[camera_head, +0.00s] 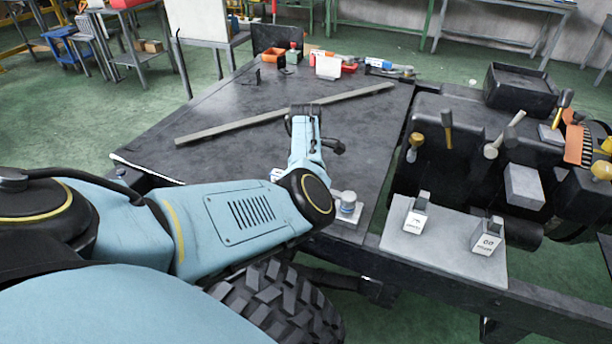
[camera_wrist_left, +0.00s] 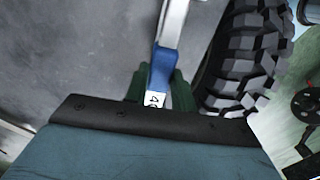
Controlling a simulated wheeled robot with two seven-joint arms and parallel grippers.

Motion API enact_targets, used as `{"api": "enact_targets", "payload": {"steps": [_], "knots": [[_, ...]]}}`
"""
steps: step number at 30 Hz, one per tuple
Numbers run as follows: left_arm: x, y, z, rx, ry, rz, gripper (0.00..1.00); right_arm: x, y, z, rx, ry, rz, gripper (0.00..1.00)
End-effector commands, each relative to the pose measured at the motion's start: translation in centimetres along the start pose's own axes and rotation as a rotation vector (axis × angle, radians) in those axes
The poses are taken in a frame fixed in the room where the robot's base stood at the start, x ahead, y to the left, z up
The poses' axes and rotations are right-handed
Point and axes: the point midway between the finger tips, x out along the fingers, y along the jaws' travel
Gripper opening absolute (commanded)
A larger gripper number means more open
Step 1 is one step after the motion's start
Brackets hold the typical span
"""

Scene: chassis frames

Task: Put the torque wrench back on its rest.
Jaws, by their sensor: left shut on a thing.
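In the left wrist view my left gripper (camera_wrist_left: 160,92) is shut on the torque wrench (camera_wrist_left: 162,68), around its blue handle. A silver shaft runs up out of the picture, and a white end label reads 40. In the head view I cannot make out the wrench; my arm (camera_head: 306,150) hides that area. Two small pale upright stands, a left one (camera_head: 416,214) and a right one (camera_head: 488,237), are fixed on a grey plate (camera_head: 440,248) at right. The right one's label seems to read 60; the left one's is unclear. My right gripper is out of view.
A dark bench or frame top (camera_head: 240,105) carries a long grey bar (camera_head: 250,122). Small items and an orange bin (camera_head: 274,57) stand at its back. Hammers (camera_head: 447,128) stand in a dark rack. A tyre (camera_head: 280,300) is below my arm.

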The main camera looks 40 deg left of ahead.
Motion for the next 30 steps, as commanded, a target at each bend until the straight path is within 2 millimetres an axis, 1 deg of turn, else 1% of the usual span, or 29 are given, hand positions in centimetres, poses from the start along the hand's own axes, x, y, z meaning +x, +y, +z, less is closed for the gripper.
{"api": "enact_targets", "payload": {"steps": [8, 20, 28, 29, 30], "knots": [[-0.14, 0.08, -0.03, 0.0, 0.001, 0.002, 0.0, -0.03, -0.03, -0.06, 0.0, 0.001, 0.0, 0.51], [0.45, 0.05, -0.04, 0.0, 0.001, 0.001, 0.0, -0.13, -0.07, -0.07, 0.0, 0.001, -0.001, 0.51], [0.45, 0.07, -0.03, 0.0, 0.001, 0.002, 0.0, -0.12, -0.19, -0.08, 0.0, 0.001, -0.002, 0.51], [0.45, 0.08, -0.03, 0.0, 0.001, 0.002, 0.28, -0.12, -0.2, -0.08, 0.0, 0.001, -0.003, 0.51], [0.45, 0.08, -0.03, 0.0, 0.001, 0.002, 0.33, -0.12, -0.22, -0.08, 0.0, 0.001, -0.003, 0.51]]}}
